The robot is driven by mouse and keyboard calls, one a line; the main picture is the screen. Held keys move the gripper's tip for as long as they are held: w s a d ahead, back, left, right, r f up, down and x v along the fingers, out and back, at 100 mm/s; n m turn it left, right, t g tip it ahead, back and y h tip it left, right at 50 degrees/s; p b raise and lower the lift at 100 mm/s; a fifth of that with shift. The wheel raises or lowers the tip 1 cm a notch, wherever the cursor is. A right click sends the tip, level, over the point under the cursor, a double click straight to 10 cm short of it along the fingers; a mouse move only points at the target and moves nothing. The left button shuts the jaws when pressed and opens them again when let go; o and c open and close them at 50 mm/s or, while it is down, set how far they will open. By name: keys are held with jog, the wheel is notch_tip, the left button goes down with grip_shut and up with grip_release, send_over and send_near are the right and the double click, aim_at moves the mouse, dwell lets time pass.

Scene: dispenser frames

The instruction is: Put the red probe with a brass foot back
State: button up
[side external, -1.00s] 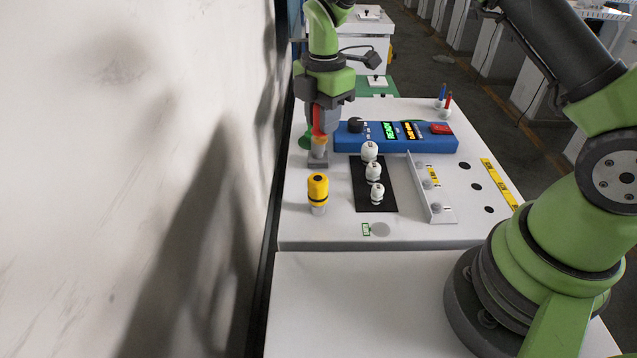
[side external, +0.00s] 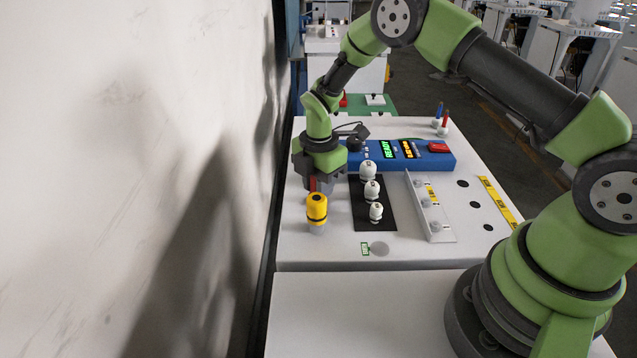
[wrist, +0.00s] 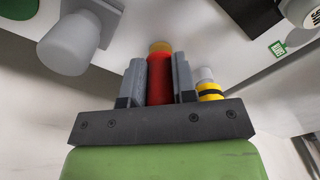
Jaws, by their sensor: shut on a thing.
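My gripper (side external: 314,186) is shut on the red probe (wrist: 160,82). The probe stands between the two grey fingers, its brass foot (wrist: 160,47) showing beyond the fingertips in the wrist view. In the side view only a little of the red probe (side external: 312,184) shows, just behind the yellow probe. I cannot tell whether its foot touches anything. A grey post on a square base (wrist: 68,44) stands to the left of the held probe in the wrist view, apart from it.
The yellow probe (side external: 317,207) stands in a grey holder close to my gripper; it also shows in the wrist view (wrist: 209,90). White bulb-shaped pieces (side external: 371,190) stand on a black mat (side external: 386,222). A blue console (side external: 430,160) is behind.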

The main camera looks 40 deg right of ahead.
jog(key=shift+f, duration=0.1)
jog(key=o, duration=0.9)
notch_tip(320, 180, up, 12)
jog(key=shift+d+r, duration=0.1)
jog(key=shift+r, duration=0.15)
jog(key=s+a+r+m+t, duration=0.1)
jog(key=s+r+m, duration=0.15)
jog(key=r, duration=0.25)
jog(key=s+r+m+t, duration=0.1)
jog(key=s+r+m, duration=0.15)
jog(key=r, duration=0.25)
jog(key=s+r+m+t, duration=0.1)
jog(key=s+r+m, duration=0.1)
jog(key=s+m, duration=0.3)
jog(key=s+a+r+m+t+y, duration=0.1)
jog(key=s+r+m+t, duration=0.1)
jog(key=s+m, duration=0.4)
jog(key=s+a+r+m+t, duration=0.1)
jog(key=s+r+m+t, duration=0.1)
jog(key=s+m, duration=0.4)
jog(key=shift+s+a+r+y, duration=0.1)
jog(key=shift+s+y, duration=0.1)
jog(key=shift+s, duration=0.3)
jog(key=shift+s+a+r+y, duration=0.1)
jog(key=shift+s+y, duration=0.1)
jog(key=shift+s, duration=0.25)
